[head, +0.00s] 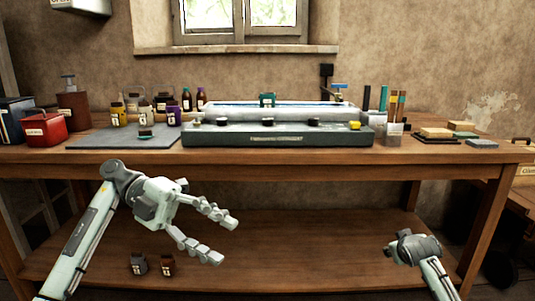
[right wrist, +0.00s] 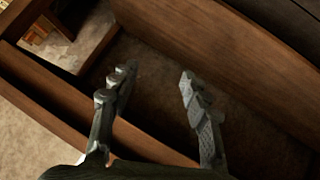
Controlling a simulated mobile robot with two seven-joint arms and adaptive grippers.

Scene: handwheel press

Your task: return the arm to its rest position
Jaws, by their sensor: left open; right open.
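My left gripper (head: 230,238) is open and empty in front of the wooden workbench (head: 290,169), below the level of its top. Its two fingers point right. My right arm (head: 420,250) comes in at the lower right of the head view, in front of the bench; its fingers are hidden there. In the right wrist view my right gripper (right wrist: 155,98) is open, with nothing between its fingers, and brown wooden boards lie beyond it. No handwheel press can be made out in these views.
A long grey-green basin unit (head: 280,138) stands on the bench top. Several small bottles stand around a grey mat (head: 95,142), with a red box (head: 46,129) at far left. Sponges and blocks (head: 482,143) lie at right. Two dark jars (head: 153,265) stand on the lower shelf (head: 290,262).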

